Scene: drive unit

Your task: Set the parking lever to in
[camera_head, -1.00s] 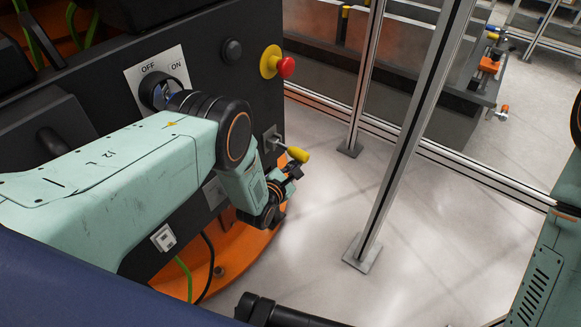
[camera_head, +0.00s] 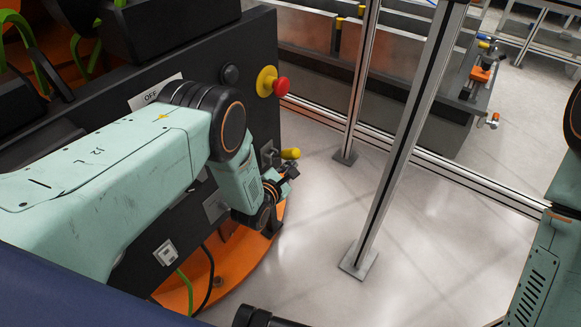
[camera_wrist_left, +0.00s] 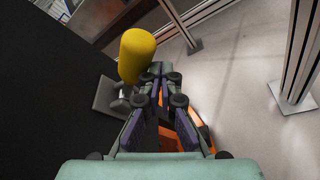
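The parking lever appears to be the short lever with a yellow knob (camera_head: 290,153) on the dark cabinet's right part. In the left wrist view its yellow knob (camera_wrist_left: 137,55) stands large at upper left, above a grey mounting plate (camera_wrist_left: 108,97). My left gripper (camera_head: 290,170) is just below the knob in the head view. In the left wrist view my left gripper (camera_wrist_left: 158,72) has its fingertips together with nothing between them, right of and below the knob. I cannot tell whether it touches the lever.
A red emergency button (camera_head: 281,86) on a yellow base and a black knob (camera_head: 230,75) sit on the cabinet above. An OFF label (camera_head: 151,97) is partly hidden by my left arm. A metal fence post (camera_head: 400,150) stands to the right, with open floor before it.

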